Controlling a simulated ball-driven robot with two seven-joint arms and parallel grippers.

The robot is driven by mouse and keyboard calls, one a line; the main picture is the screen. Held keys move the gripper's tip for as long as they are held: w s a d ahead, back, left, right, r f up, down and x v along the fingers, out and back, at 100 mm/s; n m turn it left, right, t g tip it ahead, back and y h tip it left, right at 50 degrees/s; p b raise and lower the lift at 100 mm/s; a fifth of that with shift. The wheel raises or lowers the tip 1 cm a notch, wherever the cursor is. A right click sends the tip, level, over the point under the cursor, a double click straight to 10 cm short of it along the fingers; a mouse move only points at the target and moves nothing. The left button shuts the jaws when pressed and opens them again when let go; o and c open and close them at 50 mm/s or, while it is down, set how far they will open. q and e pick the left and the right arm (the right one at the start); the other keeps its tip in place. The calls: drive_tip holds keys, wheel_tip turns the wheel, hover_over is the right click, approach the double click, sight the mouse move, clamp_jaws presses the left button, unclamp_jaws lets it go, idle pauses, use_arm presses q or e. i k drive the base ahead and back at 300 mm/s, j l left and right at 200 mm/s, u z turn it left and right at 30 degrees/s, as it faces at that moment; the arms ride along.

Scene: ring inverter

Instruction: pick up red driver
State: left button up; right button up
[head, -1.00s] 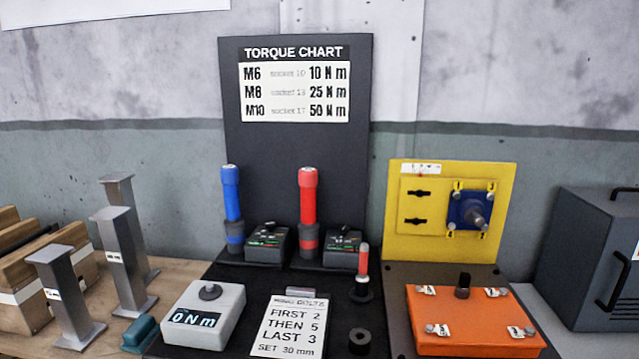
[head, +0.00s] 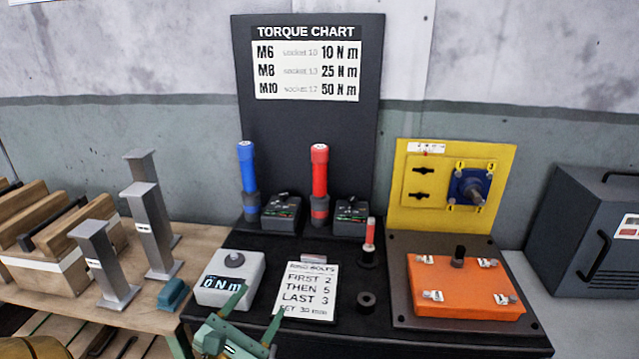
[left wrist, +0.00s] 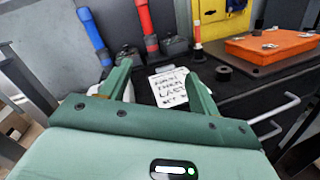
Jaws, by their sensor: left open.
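The red driver (head: 319,184) stands upright near the back of the black bench mat, in front of the torque chart board. It also shows in the left wrist view (left wrist: 142,25), beyond the fingers. A blue driver (head: 248,180) stands upright to its left. My left gripper (head: 258,315) is at the bottom of the head view, open and empty, with green fingers near the instruction card. In the left wrist view its fingers (left wrist: 158,85) are spread apart, well short of the red driver. My right gripper is not in view.
Small dark boxes (head: 282,212) stand beside the drivers. A grey 0 N m meter (head: 230,279) and an instruction card (head: 307,290) lie in front. A small red-topped tool (head: 369,243) stands right of them. An orange plate (head: 465,286) is at right, grey metal posts (head: 105,264) at left.

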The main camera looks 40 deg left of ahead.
sight(320, 153)
drive_tip(key=i+j, duration=0.25)
drive_tip(key=i, duration=0.2)
drive_tip(key=i+j, duration=0.25)
drive_tip(key=i, duration=0.25)
